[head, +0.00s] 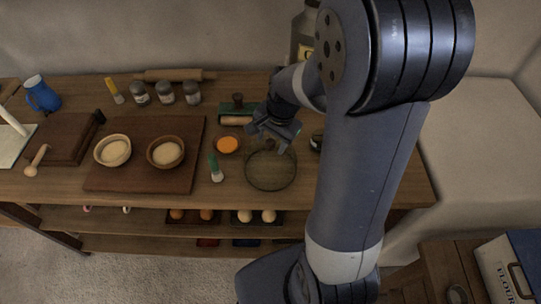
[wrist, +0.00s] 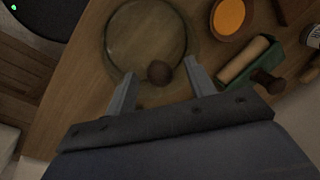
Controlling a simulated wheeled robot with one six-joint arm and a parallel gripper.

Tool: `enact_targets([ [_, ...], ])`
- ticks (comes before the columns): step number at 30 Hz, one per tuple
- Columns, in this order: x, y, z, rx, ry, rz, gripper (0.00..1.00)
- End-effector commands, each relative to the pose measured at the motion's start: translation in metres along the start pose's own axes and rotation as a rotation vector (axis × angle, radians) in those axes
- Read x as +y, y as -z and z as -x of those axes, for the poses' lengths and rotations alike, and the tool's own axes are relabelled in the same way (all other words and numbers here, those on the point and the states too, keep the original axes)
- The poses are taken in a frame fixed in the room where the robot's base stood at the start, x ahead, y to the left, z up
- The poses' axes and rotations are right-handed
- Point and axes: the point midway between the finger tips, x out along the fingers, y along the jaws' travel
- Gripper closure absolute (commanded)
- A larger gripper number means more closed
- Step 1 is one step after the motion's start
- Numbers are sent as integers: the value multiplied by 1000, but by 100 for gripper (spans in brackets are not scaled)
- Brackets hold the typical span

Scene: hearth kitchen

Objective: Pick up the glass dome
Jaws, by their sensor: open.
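The glass dome (head: 271,172) stands on the wooden table, clear and round, right of the orange bowl. It also shows in the wrist view (wrist: 146,28), with its dark round knob (wrist: 159,72) between my fingers. My gripper (head: 276,141) is above the dome at its knob. In the wrist view my gripper (wrist: 158,80) is open, one finger on each side of the knob, with gaps visible. I cannot tell how far above or around the knob the fingertips are.
A bowl of orange contents (head: 228,144), a green-capped shaker (head: 215,169) and a green tray with a roller (head: 237,112) stand close by. A dark board (head: 144,183) with two dough bowls lies left. The table's front edge is just below the dome.

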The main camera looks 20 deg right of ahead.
Motion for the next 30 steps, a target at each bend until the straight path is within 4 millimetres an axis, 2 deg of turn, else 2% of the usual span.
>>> enact_targets([
  [3,0,0,0,0,0,0,49],
  [22,0,0,0,0,0,0,100],
  [30,0,0,1,1,1,1,100],
])
